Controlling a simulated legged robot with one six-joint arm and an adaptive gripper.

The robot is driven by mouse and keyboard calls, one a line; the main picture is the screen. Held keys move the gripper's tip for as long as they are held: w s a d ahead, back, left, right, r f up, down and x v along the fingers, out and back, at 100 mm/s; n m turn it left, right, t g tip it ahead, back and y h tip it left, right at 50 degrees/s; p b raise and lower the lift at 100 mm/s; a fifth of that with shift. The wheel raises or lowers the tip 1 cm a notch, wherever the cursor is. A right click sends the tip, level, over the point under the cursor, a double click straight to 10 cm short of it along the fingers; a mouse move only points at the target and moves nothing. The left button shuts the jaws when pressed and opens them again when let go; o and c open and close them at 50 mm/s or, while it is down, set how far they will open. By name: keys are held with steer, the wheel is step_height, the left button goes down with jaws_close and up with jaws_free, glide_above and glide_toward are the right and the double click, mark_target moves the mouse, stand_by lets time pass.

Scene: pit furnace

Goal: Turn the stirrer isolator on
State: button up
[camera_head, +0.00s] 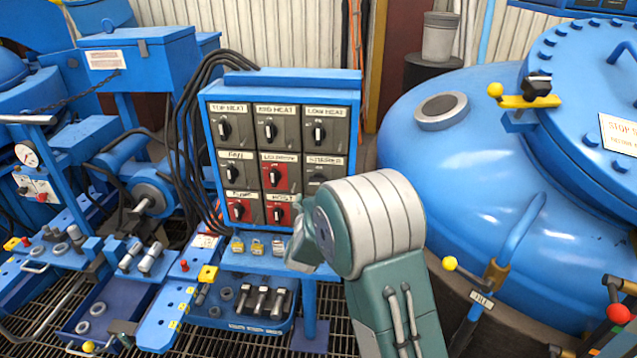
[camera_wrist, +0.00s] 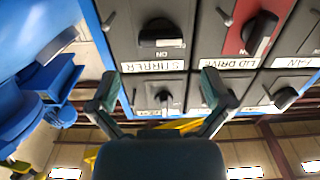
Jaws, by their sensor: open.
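The stirrer isolator is a dark grey switch with a black knob on the blue panel (camera_head: 284,82), middle row right, in the head view (camera_head: 318,179). In the upside-down wrist view its knob (camera_wrist: 160,35) sits above its label, the handle lying about level. My gripper (camera_wrist: 160,78) is open and empty, its two fingers spread at either side of the picture's middle. The stirrer knob shows beyond the fingertips; I cannot tell the remaining distance. The low heat knob (camera_wrist: 163,97) shows between the fingers. In the head view my arm hides the panel's lower right corner.
The red lid drive switch (camera_head: 273,178) is beside the stirrer, and the fan switch (camera_head: 234,173) is farther left. A large blue vessel (camera_head: 465,180) stands close on the right.

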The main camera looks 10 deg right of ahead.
mark_target(318, 179)
steer(key=x, duration=0.7)
steer(key=shift+w+d, duration=0.1)
steer(key=shift+w, duration=0.25)
steer(key=c, duration=1)
